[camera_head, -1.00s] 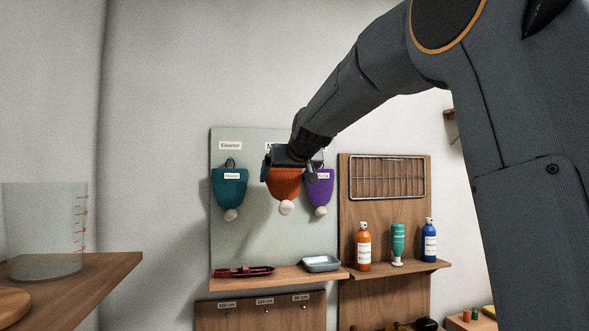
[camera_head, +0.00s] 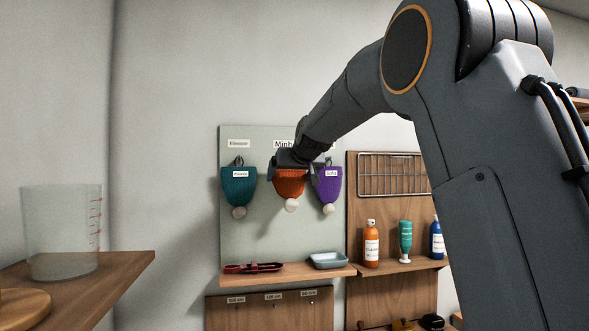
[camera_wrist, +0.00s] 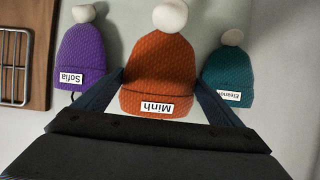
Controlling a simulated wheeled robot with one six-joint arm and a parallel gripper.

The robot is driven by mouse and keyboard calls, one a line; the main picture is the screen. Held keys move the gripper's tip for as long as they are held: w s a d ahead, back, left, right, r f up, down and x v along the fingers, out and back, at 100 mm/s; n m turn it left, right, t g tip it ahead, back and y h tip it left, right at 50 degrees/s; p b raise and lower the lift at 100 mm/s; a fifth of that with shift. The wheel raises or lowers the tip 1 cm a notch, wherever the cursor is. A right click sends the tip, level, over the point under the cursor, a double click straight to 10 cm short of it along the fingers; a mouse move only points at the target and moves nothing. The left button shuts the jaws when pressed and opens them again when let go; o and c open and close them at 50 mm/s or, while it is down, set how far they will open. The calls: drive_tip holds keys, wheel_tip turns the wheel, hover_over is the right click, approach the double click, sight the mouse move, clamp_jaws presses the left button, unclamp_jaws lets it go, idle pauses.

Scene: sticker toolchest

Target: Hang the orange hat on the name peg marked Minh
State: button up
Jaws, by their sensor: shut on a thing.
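The orange hat (camera_head: 290,184) hangs pompom down in front of the pale board, between two other hats. In the wrist view the orange hat (camera_wrist: 160,72) shows a white tag reading Minh. My gripper (camera_head: 291,166) is shut on its brim, with one finger on each side. The sign reading Minh (camera_head: 283,144) is on the board just above my gripper. The peg below it is hidden behind my gripper, so I cannot tell whether the hat is on it.
A teal hat (camera_head: 239,187) tagged Eleanor hangs close on the left, and a purple hat (camera_head: 326,184) tagged Sofia close on the right. A shelf below holds red tongs (camera_head: 253,268) and a grey tray (camera_head: 328,260). A clear beaker (camera_head: 62,232) stands at the left.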

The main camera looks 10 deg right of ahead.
drive_tip(key=shift+w+p, duration=0.3)
drive_tip(key=shift+w, duration=0.45)
drive_tip(key=shift+w+f+b, duration=0.4)
drive_tip(key=shift+w+f, duration=0.1)
drive_tip(key=shift+w, duration=0.05)
drive_tip(key=o, duration=0.8)
drive_tip(key=shift+o, duration=0.2)
